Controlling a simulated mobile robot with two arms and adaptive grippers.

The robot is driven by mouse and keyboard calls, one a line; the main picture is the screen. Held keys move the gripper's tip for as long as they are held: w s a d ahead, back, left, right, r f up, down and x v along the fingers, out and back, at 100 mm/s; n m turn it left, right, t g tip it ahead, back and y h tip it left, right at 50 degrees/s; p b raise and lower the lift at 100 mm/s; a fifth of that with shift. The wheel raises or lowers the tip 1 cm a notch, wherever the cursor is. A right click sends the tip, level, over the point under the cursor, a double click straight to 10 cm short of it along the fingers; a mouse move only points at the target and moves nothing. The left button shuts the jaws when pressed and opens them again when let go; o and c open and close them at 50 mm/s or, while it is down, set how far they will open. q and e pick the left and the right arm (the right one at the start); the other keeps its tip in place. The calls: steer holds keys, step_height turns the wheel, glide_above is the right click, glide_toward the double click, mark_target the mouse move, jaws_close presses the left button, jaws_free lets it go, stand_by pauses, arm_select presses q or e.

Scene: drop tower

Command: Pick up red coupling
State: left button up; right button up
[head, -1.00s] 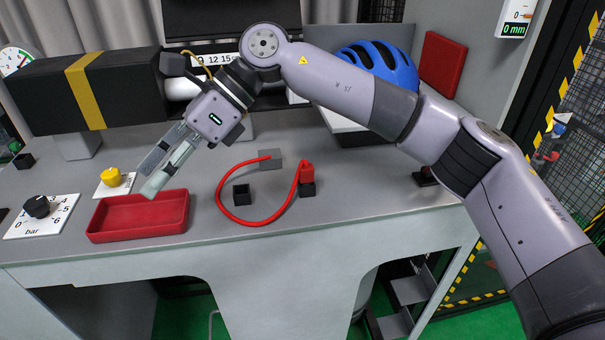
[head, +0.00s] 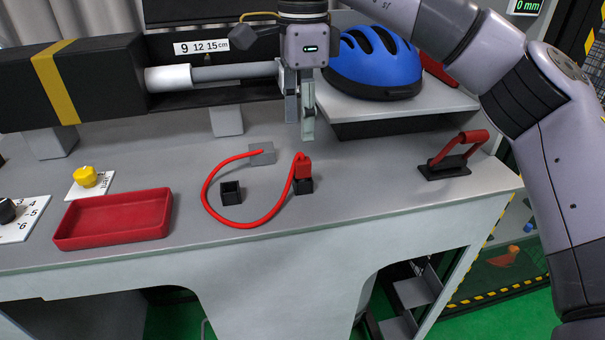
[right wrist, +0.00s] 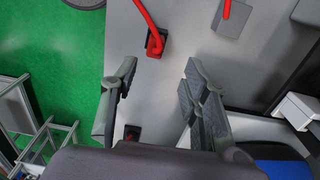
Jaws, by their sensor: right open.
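The red coupling (head: 303,166) sits upright in a small black socket (head: 303,186) on the grey bench, with a red hose (head: 213,212) running from its top. In the right wrist view the coupling (right wrist: 156,42) shows beyond the fingertips, nearer the left finger. My right gripper (head: 300,135) points down above and behind the coupling, apart from it. It also shows in the right wrist view (right wrist: 158,80), its fingers spread with nothing between them. The hose's other end meets a grey block (head: 262,154). My left gripper is not in view.
An empty black socket (head: 231,193) stands left of the coupling, inside the hose loop. A red tray (head: 115,219) lies further left. A blue helmet (head: 375,65) sits on a raised plate behind right. A red-handled black fixture (head: 455,156) stands at right.

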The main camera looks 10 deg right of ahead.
mark_target(302, 160)
step_height(302, 160, down, 3)
steer(key=shift+s+r, duration=0.1)
steer(key=f, duration=0.1)
steer(key=f+p, duration=0.1)
steer(key=f, duration=0.1)
steer(key=f+p, duration=0.1)
steer(key=shift+s+a+f, duration=0.1)
steer(key=shift+s+f, duration=0.2)
steer(key=shift+f, duration=0.4)
steer(key=shift+c, duration=0.3)
steer(key=c, duration=0.9)
steer(key=shift+o, duration=0.2)
steer(key=shift+r, duration=0.1)
